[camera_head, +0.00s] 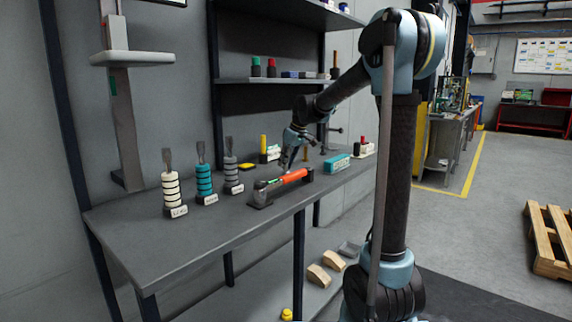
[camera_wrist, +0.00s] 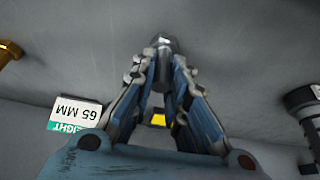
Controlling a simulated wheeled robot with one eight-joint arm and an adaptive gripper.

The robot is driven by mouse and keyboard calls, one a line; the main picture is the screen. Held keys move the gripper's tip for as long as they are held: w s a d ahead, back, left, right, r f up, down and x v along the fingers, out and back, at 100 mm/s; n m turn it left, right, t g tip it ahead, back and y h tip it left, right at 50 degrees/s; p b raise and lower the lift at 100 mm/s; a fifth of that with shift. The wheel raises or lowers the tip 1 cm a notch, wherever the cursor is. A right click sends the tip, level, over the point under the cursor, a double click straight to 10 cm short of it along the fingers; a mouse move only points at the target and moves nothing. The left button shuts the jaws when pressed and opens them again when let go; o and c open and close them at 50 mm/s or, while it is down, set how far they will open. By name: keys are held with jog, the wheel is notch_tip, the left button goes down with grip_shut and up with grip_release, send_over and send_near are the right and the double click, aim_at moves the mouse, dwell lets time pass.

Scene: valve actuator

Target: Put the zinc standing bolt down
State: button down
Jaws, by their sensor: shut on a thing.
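My gripper (camera_wrist: 162,65) is shut on the zinc bolt. The silver-grey bolt (camera_wrist: 163,44) shows between the fingertips at the top middle of the wrist view, its hex-like end past them. Most of its shank is hidden by the fingers. In the head view my gripper (camera_head: 289,152) hangs over the back middle of the grey workbench (camera_head: 150,240), behind the orange-handled tool. The bolt is too small there to make out clearly. I cannot tell whether it touches the bench.
An orange-handled tool (camera_head: 294,176) lies on a dark rest in front. A teal box (camera_head: 338,163) stands to the right, ringed posts (camera_head: 204,182) to the left. In the wrist view, a brass piece (camera_wrist: 8,52) and a labelled block (camera_wrist: 76,112) are left, a dark cylinder (camera_wrist: 306,108) right.

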jog(key=c, duration=1.6)
grip_release()
